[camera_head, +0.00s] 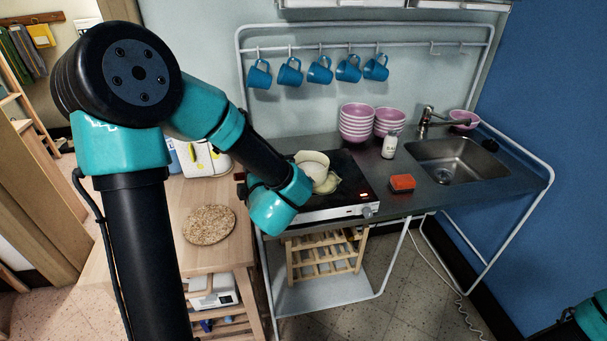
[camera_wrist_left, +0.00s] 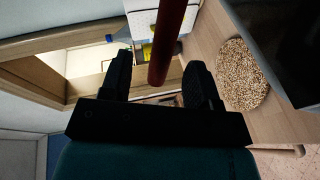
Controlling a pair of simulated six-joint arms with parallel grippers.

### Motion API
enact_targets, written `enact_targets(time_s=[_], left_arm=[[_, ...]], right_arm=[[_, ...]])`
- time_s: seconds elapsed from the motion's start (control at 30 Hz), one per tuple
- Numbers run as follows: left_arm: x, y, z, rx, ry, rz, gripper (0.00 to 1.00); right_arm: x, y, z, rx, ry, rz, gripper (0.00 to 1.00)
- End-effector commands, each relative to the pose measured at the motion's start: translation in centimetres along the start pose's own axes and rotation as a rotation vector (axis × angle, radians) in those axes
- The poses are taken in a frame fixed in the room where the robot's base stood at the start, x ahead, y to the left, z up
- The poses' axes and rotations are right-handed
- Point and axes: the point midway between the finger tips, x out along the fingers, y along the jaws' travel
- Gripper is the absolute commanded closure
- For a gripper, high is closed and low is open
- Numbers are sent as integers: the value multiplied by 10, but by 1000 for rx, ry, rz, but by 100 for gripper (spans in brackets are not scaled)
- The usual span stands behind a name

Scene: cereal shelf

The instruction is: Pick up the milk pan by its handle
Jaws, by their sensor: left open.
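The cream milk pan (camera_head: 326,183) sits on the black hob (camera_head: 350,186), partly hidden by my left wrist in the head view. In the left wrist view a dark red handle (camera_wrist_left: 171,38) comes down from the top edge. Its end lies between the two black fingers of my left gripper (camera_wrist_left: 157,72). The fingers are open, with a gap on each side of the handle. In the head view my left gripper is mostly hidden behind my own wrist. My right gripper is out of view; only part of that arm shows at bottom right.
A round cork mat (camera_head: 209,226) lies on the wooden table beside the hob; it also shows in the wrist view (camera_wrist_left: 242,76). Blue mugs (camera_head: 320,70) hang above.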

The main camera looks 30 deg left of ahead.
Motion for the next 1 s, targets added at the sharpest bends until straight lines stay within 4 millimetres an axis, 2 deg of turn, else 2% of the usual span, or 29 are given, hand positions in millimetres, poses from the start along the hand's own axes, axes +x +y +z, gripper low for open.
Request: enact_targets(time_s=[0.43,0.97,1.0], left_arm=[[48,-2,0,0,2,-1,44],[51,-2,0,0,0,0,44],[51,-2,0,0,0,0,48]], right_arm=[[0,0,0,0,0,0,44],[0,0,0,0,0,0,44],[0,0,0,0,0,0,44]])
